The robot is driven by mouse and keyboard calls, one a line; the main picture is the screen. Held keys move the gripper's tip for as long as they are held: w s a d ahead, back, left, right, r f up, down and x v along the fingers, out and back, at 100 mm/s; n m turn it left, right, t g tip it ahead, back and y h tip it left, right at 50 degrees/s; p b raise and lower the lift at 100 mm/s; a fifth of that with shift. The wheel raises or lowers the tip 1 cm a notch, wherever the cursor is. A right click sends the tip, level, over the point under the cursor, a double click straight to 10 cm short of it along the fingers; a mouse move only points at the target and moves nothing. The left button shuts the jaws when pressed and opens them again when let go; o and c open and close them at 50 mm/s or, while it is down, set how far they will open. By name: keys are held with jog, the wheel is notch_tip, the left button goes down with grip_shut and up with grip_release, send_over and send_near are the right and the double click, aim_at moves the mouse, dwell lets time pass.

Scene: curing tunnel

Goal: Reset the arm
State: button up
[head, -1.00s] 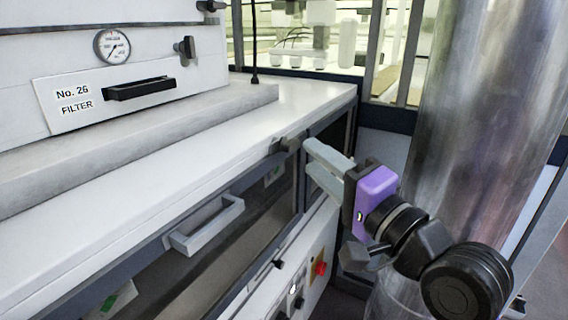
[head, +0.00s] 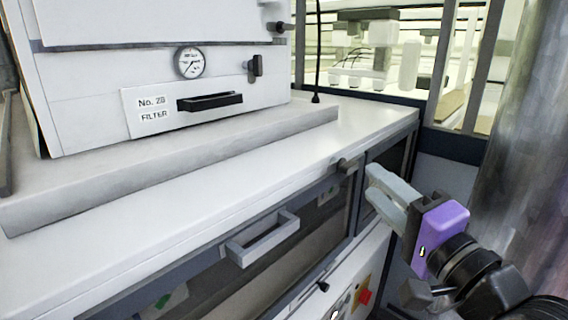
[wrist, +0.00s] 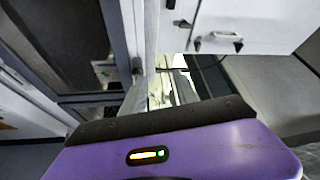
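My gripper (head: 376,188) is at the right in the head view, in front of the cabinet's right end. It has a purple body and pale grey fingers that point up and left. In the wrist view the two fingers (wrist: 160,88) stand apart with a bright gap between them, and nothing is held. The fingertips look close to the small dark latch on the cabinet front; I cannot tell the exact distance.
A white cabinet (head: 140,195) with a grey bar handle (head: 262,238) fills the left and middle. On it stands a filter unit with a gauge (head: 190,62) and a black handle (head: 210,102). A red knob (head: 364,297) sits below. Windows are behind.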

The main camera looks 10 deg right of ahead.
jog(key=s+d+r+n+t+h, duration=0.2)
jog(key=d+r+t+h, duration=0.1)
jog(key=s+f+n+g+h, duration=0.1)
jog(key=s+f+n+h, duration=0.1)
jog(key=s+f, duration=0.35)
jog(key=s+f+n+h, duration=0.1)
jog(key=s+f+n, duration=0.1)
jog(key=f, duration=0.6)
jog(key=s+a+f+n+g+y, duration=0.1)
jog(key=s+a+f+n+g, duration=0.2)
jog(key=s+f, duration=0.6)
jog(key=s+a+f+n+g+y, duration=0.1)
jog(key=s+a+f+n+g, duration=0.2)
jog(key=s+f, duration=0.7)
jog(key=s+n, duration=0.1)
jog(key=s, duration=0.5)
jog(key=shift+s+a+f+g+y, duration=0.15)
jog(key=shift+s+a+g+y, duration=0.05)
jog(key=shift+s+g+y, duration=0.15)
